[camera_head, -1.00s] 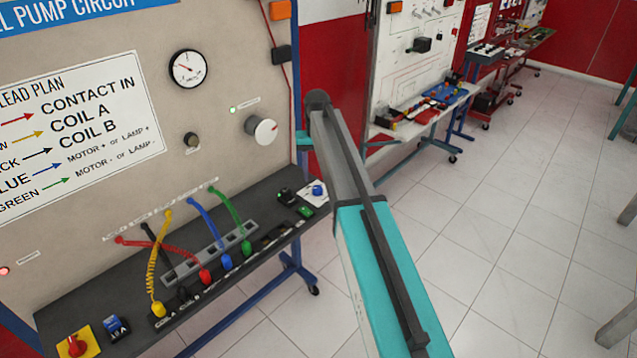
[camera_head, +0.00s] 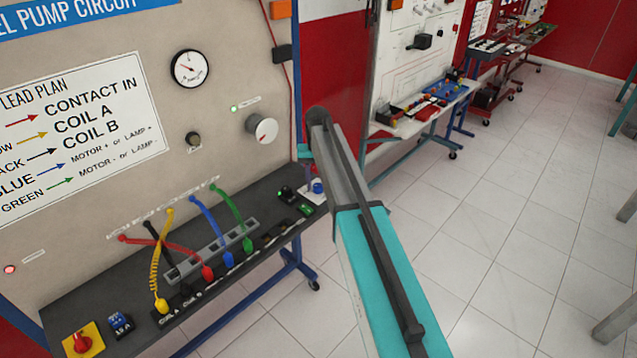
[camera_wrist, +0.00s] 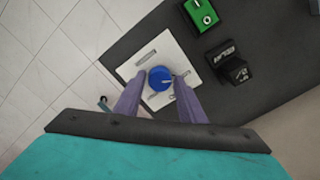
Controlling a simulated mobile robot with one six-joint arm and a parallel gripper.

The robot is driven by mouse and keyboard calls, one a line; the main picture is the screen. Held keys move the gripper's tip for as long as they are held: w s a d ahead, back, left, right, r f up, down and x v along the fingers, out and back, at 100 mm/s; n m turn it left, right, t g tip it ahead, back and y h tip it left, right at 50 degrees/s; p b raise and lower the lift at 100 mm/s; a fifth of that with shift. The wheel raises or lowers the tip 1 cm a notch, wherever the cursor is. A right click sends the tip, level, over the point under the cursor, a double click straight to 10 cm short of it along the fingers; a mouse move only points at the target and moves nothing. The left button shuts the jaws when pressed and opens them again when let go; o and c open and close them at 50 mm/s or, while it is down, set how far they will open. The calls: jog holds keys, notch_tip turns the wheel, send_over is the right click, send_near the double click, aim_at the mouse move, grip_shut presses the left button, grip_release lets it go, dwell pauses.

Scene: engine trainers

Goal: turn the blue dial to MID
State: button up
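The blue dial (camera_wrist: 159,78) sits on a white plate (camera_wrist: 152,52) at the end of the dark bench shelf. A pale pointer mark on the dial points toward the right finger in the wrist view; the plate's lettering is too small to read. My gripper (camera_wrist: 161,80) is open, with one purple finger on each side of the dial. I cannot tell whether the fingers touch it. In the head view the dial (camera_head: 319,188) shows just right of a purple finger, below my arm.
A green switch block (camera_wrist: 201,13) and a black connector block (camera_wrist: 232,68) stand close to the plate on the dark shelf (camera_wrist: 150,25). Patch leads, including a green lead (camera_head: 232,215), lie further left. Open tiled floor (camera_head: 470,230) lies to the right.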

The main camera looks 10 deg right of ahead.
jog(key=shift+d, duration=0.1)
jog(key=c, duration=0.6)
jog(key=shift+c, duration=0.2)
jog(key=shift+m, duration=0.5)
jog(key=m+b, duration=0.2)
jog(key=m, duration=0.2)
jog(key=shift+m, duration=0.3)
jog(key=m+b, duration=0.1)
jog(key=m, duration=0.5)
jog(key=shift+w, duration=0.1)
jog(key=shift+r, duration=0.1)
jog(key=o, duration=1)
jog(key=shift+a, duration=0.2)
jog(key=shift+o, duration=0.2)
jog(key=shift+d, duration=0.1)
